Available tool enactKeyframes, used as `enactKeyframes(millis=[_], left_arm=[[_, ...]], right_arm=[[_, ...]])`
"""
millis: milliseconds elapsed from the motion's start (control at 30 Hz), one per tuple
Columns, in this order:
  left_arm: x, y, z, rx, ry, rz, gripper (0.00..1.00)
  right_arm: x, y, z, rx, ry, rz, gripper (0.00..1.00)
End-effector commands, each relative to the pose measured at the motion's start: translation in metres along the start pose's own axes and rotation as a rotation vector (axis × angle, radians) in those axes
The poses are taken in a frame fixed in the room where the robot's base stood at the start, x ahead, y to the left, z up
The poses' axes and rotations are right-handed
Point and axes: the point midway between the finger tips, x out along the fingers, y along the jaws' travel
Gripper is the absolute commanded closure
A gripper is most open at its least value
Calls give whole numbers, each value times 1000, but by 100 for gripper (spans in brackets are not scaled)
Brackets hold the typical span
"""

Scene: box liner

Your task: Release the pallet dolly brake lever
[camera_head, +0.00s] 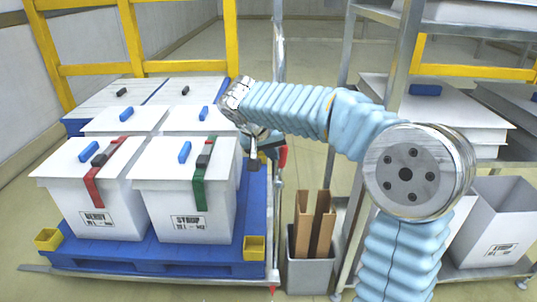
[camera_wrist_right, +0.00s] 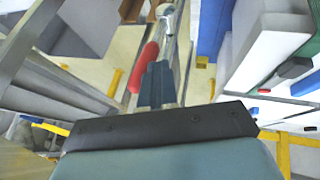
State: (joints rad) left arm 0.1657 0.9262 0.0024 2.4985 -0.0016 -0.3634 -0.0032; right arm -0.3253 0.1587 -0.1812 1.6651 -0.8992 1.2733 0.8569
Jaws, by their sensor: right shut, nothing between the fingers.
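The brake lever has a red grip (camera_head: 284,157), partly hidden behind my right gripper in the head view, by the right side of the loaded blue pallet (camera_head: 257,205). In the right wrist view the red grip (camera_wrist_right: 143,67) lies just left of the fingers, with a grey metal part (camera_wrist_right: 166,12) beyond it. My right gripper (camera_head: 254,165) points down beside the pallet, shut and empty; its fingers also show in the right wrist view (camera_wrist_right: 156,84). I cannot tell whether they touch the grip. My left gripper is out of view.
White lidded boxes (camera_head: 90,210) stand on the pallet. A grey bin (camera_head: 310,275) with brown boards stands right of it. A metal rack (camera_head: 401,60) rises farther right. Yellow rails (camera_head: 130,38) stand behind the boxes. Open floor (camera_head: 310,60) lies beyond.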

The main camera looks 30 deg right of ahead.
Motion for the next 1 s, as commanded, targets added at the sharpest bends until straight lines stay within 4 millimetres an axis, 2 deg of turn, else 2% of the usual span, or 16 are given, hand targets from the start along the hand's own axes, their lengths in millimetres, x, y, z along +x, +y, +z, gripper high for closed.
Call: enactKeyframes(millis=[267, 600, 1000], left_arm=[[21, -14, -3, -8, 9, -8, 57], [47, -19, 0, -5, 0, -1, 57], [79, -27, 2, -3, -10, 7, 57]], right_arm=[[10, 26, 4, 102, -4, -180, 100], [29, 60, 13, 251, -12, -466, 100], [57, 87, 27, 412, -20, -782, 100]])
